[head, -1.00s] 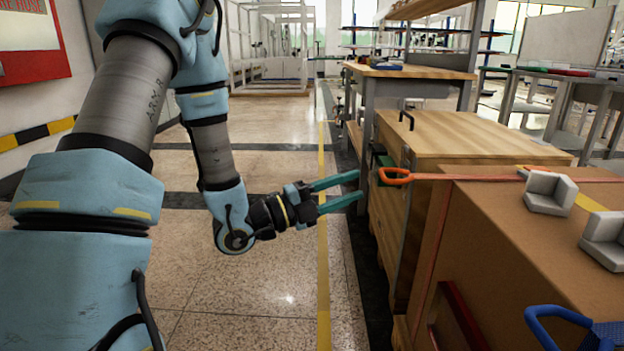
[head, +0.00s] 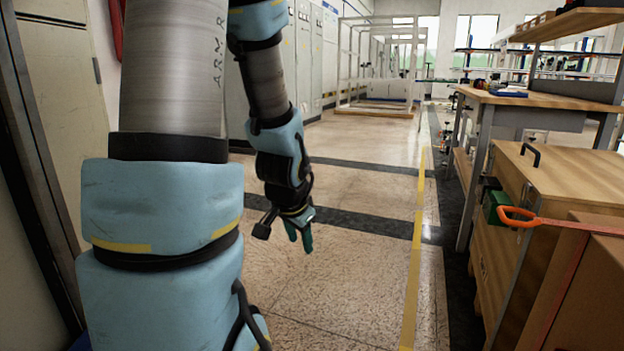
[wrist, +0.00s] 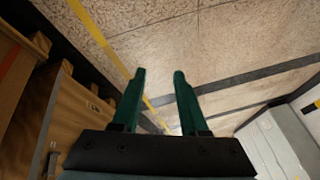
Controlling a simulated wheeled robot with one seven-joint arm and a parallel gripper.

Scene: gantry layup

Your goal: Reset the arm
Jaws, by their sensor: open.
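My gripper (head: 301,240) hangs at the end of my blue and grey arm in the head view, over the open floor. Its green fingers point down. In the wrist view the two green fingers of my gripper (wrist: 159,75) are apart, with only floor between their tips. It holds nothing and touches nothing that I can see.
A yellow line (head: 415,250) runs along the floor. The aisle ahead is clear.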

